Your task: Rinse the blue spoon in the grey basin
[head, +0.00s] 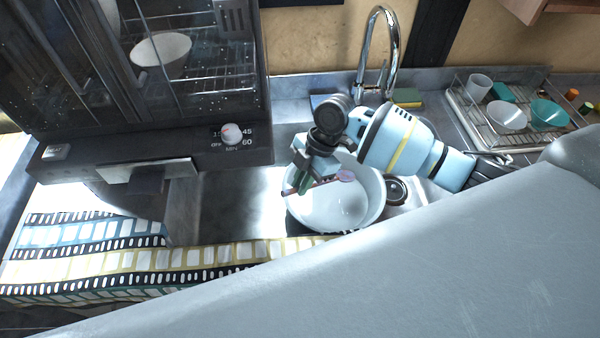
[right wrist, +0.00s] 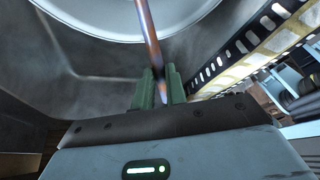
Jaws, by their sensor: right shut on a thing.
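My right gripper (head: 306,178) reaches over the rim of a round whitish-grey basin (head: 349,211). It is shut on a thin spoon handle. The spoon's pale lavender bowl (head: 345,175) shows over the basin in the head view, and the handle end sticks out left of the fingers. In the right wrist view the handle (right wrist: 149,35) looks brownish with a bluish tint and runs up from the green fingers (right wrist: 160,90) across the basin rim (right wrist: 85,22). I cannot tell whether the spoon touches the basin. My left gripper does not show.
The basin stands in a metal sink (head: 232,195). A tall chrome tap (head: 391,35) rises behind it. A sponge (head: 408,98) lies by the tap. A dish rack (head: 487,125) with cups and bowls is at right. An oven (head: 150,115) and patterned cloth (head: 100,265) are at left.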

